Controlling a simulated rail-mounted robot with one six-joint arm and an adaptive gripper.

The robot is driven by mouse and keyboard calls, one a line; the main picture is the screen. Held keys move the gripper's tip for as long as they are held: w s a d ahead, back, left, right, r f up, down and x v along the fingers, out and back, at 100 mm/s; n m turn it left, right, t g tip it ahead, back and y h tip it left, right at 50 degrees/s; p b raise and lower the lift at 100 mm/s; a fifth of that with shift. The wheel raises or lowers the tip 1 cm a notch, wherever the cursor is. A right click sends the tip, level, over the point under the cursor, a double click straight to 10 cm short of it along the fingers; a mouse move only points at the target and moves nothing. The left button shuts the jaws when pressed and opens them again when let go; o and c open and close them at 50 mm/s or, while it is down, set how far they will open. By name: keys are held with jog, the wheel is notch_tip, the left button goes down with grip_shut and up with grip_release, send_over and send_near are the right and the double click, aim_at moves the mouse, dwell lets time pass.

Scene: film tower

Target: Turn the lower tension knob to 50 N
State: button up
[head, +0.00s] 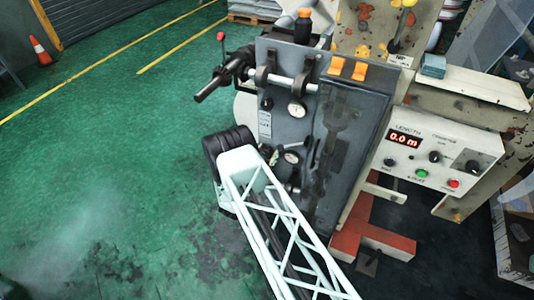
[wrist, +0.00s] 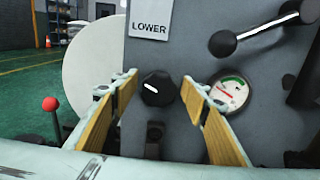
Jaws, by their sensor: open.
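The lower tension knob (wrist: 157,88) is black with a white pointer line, on a grey panel under a "LOWER" label (wrist: 148,27). Its line slants from upper left to lower right. My gripper (wrist: 160,78) is open, with one tan-padded finger on each side of the knob and a visible gap on both sides. A round gauge (wrist: 229,93) with a green arc and red needle sits right of the knob, partly behind the right finger. Its numbers are too small to read. In the head view the lower gauge (head: 291,157) shows, while my arm largely hides the gripper.
A red-balled lever (wrist: 50,105) stands at left. In the head view, an upper gauge (head: 297,109) and a control box (head: 440,155) reading 0.0 m are nearby. The green floor at left is open.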

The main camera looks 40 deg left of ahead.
jog(key=shift+w, duration=0.1)
jog(key=shift+c, duration=0.7)
jog(key=c, duration=0.7)
jog(key=shift+m+b, duration=0.4)
jog(key=m+b, duration=0.4)
jog(key=m, duration=0.1)
jog(key=shift+f, duration=0.15)
jog(key=m+b, duration=0.3)
jog(key=m, duration=0.2)
jog(key=shift+d, duration=0.15)
jog(key=shift+w+m+b, duration=0.1)
jog(key=shift+m+b, duration=1.2)
jog(key=shift+m, duration=1.2)
